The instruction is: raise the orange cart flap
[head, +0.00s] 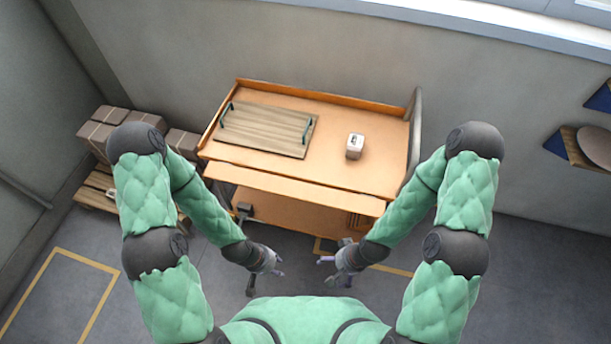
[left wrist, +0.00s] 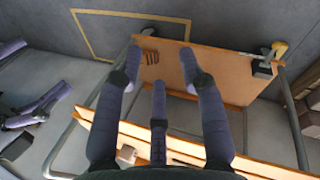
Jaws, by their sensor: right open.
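The orange cart (head: 380,134) stands against the wall in the head view. Its orange flap (head: 290,188) shows as a narrow strip along the near side, below the top's front edge; its exact angle is hard to tell. In the left wrist view, orange cart boards cross behind the fingers, with the lower shelf (left wrist: 225,75) above. My left gripper (head: 274,262) is in front of the cart, apart from the flap. Its fingers are spread and empty in the left wrist view (left wrist: 160,80). My right gripper (head: 328,264) is open and empty, facing it.
A wooden tray with green handles (head: 265,130) and a small pale box (head: 355,146) lie on the cart top. A grey tubular handle (head: 415,130) stands at its right end. Brown boxes (head: 103,132) sit on a pallet at left. Floor in front is clear.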

